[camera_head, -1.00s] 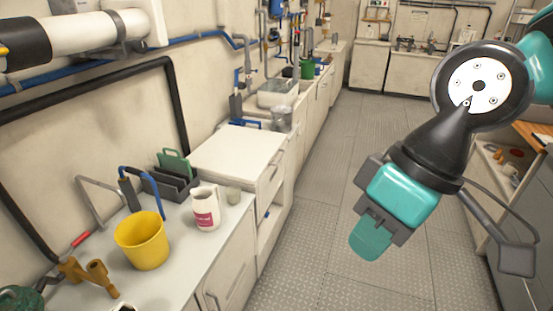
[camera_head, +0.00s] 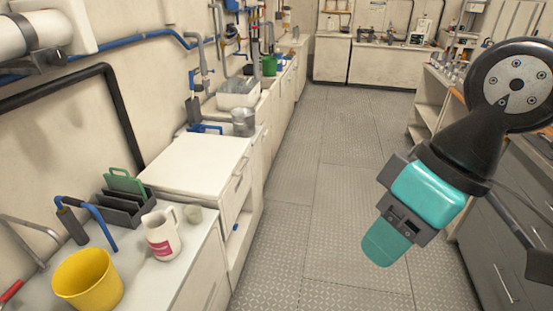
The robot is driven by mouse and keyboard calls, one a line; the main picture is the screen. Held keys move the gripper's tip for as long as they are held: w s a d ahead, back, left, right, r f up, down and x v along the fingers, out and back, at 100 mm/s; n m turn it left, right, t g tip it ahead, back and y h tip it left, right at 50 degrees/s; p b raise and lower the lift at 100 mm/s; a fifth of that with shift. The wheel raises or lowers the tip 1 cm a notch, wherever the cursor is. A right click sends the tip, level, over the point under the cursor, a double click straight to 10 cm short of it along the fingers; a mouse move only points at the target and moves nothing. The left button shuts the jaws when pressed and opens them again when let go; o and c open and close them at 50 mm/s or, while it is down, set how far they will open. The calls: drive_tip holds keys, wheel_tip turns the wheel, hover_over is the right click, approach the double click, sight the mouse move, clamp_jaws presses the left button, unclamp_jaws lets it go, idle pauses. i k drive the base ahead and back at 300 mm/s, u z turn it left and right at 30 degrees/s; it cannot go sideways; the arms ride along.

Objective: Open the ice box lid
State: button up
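A white box-like unit with a flat closed top (camera_head: 197,163) stands among the left counters; it looks like the ice box, with its lid down. A handle shows on its front face. My gripper (camera_head: 386,246) hangs over the floor aisle at the right, well apart from the white unit. Its teal end points down and to the left. I cannot make out separate fingers, so whether it is open or shut does not show.
A metal pot (camera_head: 243,122) stands beyond the white unit. Grey drawers (camera_head: 500,260) line the right. The floor aisle (camera_head: 310,190) is clear.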

sight(199, 165)
drive_tip(key=z, duration=0.2)
drive_tip(key=i, duration=1.2)
drive_tip(key=u, duration=0.8)
